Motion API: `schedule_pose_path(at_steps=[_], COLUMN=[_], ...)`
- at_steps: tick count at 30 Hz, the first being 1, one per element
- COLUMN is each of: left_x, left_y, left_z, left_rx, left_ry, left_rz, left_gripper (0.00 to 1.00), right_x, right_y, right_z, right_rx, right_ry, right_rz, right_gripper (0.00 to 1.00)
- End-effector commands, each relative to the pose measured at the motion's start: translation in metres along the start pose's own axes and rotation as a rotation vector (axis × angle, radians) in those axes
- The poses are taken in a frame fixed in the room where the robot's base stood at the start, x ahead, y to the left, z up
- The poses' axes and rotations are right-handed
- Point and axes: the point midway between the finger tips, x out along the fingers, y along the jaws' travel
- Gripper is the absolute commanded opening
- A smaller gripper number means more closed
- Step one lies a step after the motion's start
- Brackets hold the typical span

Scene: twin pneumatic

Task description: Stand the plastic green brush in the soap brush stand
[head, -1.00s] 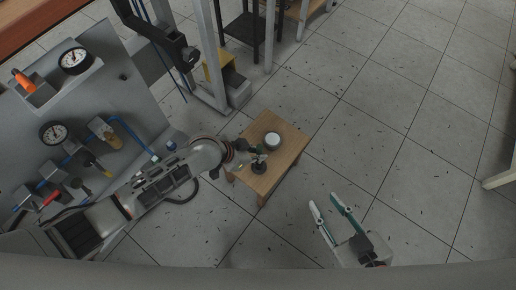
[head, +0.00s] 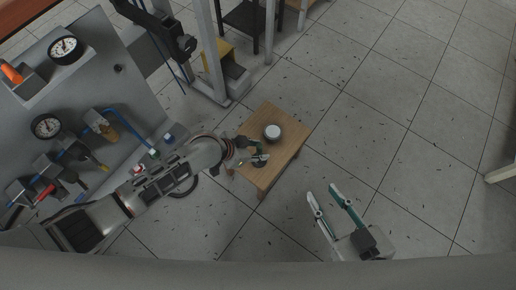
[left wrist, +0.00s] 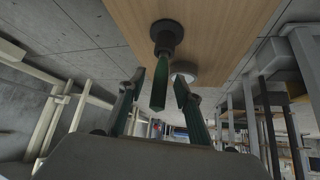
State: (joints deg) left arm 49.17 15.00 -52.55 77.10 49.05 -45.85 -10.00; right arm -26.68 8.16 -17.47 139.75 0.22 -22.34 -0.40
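The green brush (left wrist: 161,82) shows in the left wrist view, with its green handle pointing toward the camera and a dark round lower end (left wrist: 166,36) at the wooden table. My left gripper (left wrist: 159,76) is open, with one green finger on each side of the handle and visible gaps. In the head view my left gripper (head: 257,153) is low over the table's near part and partly hides the brush. A round pale-topped, dark-sided object (head: 273,132), possibly the soap brush stand, sits behind it. My right gripper (head: 324,197) is open and empty over the floor.
The small wooden table (head: 285,157) has bare wood to the right of both objects. A grey panel with gauges (head: 112,70) stands at the left, close to my left arm. A metal frame (head: 211,60) rises behind the table.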

Motion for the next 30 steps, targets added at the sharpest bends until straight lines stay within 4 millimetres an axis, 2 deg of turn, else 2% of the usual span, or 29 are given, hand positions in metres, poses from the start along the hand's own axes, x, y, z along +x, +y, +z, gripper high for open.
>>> schedule_pose_path(at_steps=[9,14,30], left_x=[-0.001,-0.013,-0.102], left_y=[0.0,0.0,0.0], left_z=[0.001,0.002,0.001], left_rx=[0.0,0.0,0.001], left_ry=[0.0,-0.001,-0.001], left_rz=[0.001,0.0,0.0], left_gripper=[0.33,0.33,0.33], right_x=[-0.002,-0.001,-0.001], right_y=[0.0,0.0,0.0], right_z=[0.007,0.005,0.003], right_rx=[-0.002,-0.001,0.0], right_ry=[-0.015,-0.011,-0.007], right_rz=[-0.001,0.0,0.0], right_gripper=[0.3,0.3,0.3])
